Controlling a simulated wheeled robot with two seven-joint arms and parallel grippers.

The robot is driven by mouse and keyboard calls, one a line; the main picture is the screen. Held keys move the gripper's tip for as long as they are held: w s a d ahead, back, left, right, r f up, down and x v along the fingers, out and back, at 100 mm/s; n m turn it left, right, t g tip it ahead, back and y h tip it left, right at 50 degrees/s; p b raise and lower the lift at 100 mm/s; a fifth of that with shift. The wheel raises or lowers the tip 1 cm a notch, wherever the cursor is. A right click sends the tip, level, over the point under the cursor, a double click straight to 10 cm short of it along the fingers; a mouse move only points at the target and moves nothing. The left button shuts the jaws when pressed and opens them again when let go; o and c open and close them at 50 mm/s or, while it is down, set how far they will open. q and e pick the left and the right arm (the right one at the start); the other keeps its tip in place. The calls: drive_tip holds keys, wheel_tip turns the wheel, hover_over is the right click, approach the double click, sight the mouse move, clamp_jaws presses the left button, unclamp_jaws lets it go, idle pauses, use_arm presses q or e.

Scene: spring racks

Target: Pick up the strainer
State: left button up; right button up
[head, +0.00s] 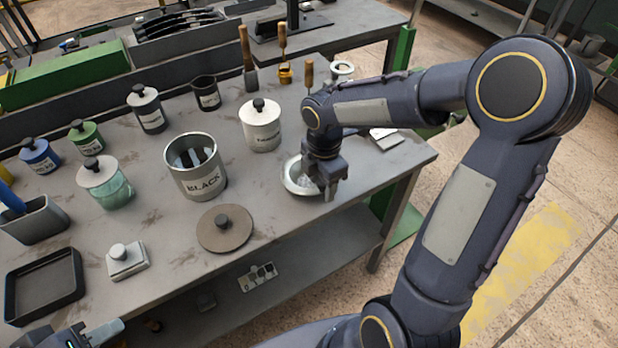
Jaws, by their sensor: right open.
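A round, shallow, light metal dish with a pale rim, which looks like the strainer (291,184), lies on the grey table near its right end. My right gripper (327,192) is open and points down over the right side of this dish, hiding part of it. I cannot tell whether the fingers touch its rim. My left gripper (98,335) shows only in part at the bottom left edge, and its fingers cannot be made out clearly.
A grey can labelled BLACK (205,186), a brown round lid (224,230) and a white lidded canister (262,132) stand left of the dish. A black tray (45,317) lies at the front left. The table's right edge is close.

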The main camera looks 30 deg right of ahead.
drive_tip(key=c, duration=0.9)
drive_tip(key=shift+r, duration=0.1)
drive_tip(key=shift+c, duration=0.4)
